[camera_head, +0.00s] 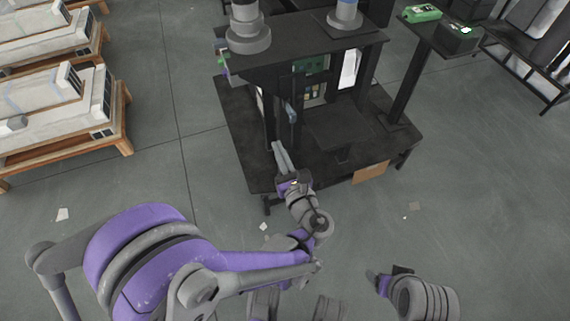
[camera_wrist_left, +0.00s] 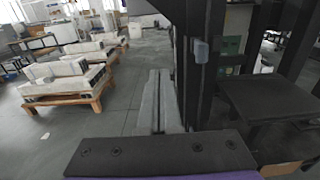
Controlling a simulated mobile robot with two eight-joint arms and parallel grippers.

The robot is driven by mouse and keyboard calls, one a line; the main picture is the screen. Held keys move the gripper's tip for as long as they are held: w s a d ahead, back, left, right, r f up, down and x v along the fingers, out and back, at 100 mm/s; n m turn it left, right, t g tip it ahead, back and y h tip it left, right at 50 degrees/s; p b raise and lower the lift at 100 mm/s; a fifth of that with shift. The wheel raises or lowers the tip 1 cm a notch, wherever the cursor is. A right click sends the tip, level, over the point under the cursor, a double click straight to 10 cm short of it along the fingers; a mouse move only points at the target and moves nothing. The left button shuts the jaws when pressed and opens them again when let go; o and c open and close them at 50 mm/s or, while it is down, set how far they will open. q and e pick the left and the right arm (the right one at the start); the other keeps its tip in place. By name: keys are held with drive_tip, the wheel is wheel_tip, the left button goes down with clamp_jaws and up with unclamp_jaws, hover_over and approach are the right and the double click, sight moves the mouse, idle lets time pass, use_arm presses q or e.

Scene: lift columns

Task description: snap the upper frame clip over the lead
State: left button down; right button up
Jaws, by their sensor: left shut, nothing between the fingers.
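My left gripper (camera_head: 279,147) points at the front left of a black frame (camera_head: 312,57), beside its left front post. Its long grey fingers are together and empty; they also show in the left wrist view (camera_wrist_left: 159,75). A small blue-grey part (camera_head: 291,111) sits on the post just beyond the fingertips, apart from them; it also shows in the left wrist view (camera_wrist_left: 201,50). I cannot tell whether this is the upper clip. I cannot make out the lead. My right gripper (camera_head: 402,270) is low at the bottom right, away from the frame, its fingers unclear.
The frame stands on a black base (camera_head: 235,125) with a dark shelf (camera_head: 338,128) in front. Small coloured parts (camera_head: 223,62) hang at its upper left edge. A side stand (camera_head: 428,38) holds a green item. Pallets with white units (camera_head: 60,110) stand left. Floor between is open.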

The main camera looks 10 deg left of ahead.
sight(294, 119)
use_arm(q)
drive_tip(key=w+d+x, duration=0.1)
drive_tip(key=x, duration=0.8)
drive_tip(key=shift+w, duration=0.2)
drive_tip(key=shift+d, duration=0.2)
drive_tip(key=shift+w+d, duration=0.5)
drive_tip(key=shift+d, duration=0.25)
drive_tip(key=shift+w+d, duration=0.55)
drive_tip(key=shift+d, duration=0.25)
drive_tip(key=shift+w+d, duration=0.5)
drive_tip(key=shift+d, duration=0.25)
drive_tip(key=shift+s, duration=0.1)
drive_tip(key=shift+v, duration=2.15)
drive_tip(key=shift+d, duration=0.15)
drive_tip(key=shift+w+d, duration=0.85)
drive_tip(key=shift+d, duration=0.2)
